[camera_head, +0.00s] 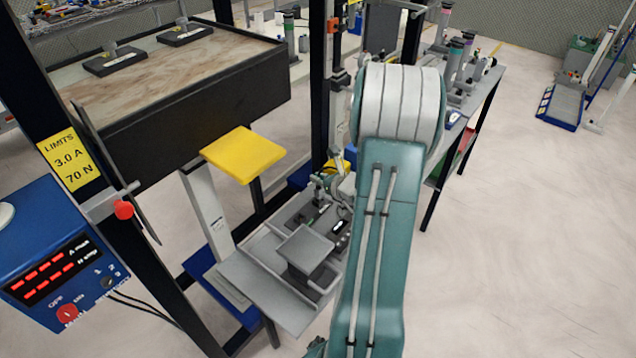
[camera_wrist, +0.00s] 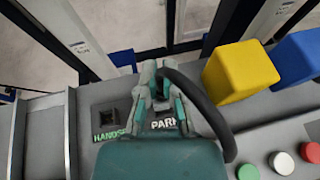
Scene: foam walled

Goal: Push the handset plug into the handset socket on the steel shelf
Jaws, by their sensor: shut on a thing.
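In the wrist view my gripper (camera_wrist: 157,78) is shut on the handset plug, which is mostly hidden between the fingers. A thick black cable (camera_wrist: 208,100) arcs from the fingertips around the right side. The handset socket (camera_wrist: 110,118), a dark square with a black opening, lies left of the gripper, above green lettering starting "HANDS". The fingers are nearer the "PARK" lettering (camera_wrist: 163,124); whether the plug touches anything there cannot be told. In the head view my gripper (camera_head: 335,183) is over the far part of the steel shelf (camera_head: 262,290), partly hidden by my arm.
Yellow (camera_wrist: 240,72) and blue (camera_wrist: 298,58) blocks stand right of the gripper. Green, white and red buttons (camera_wrist: 282,162) lie at lower right. A grey raised box (camera_head: 305,248) sits on the shelf. Black posts (camera_head: 322,80) and a yellow plate (camera_head: 243,153) stand close by.

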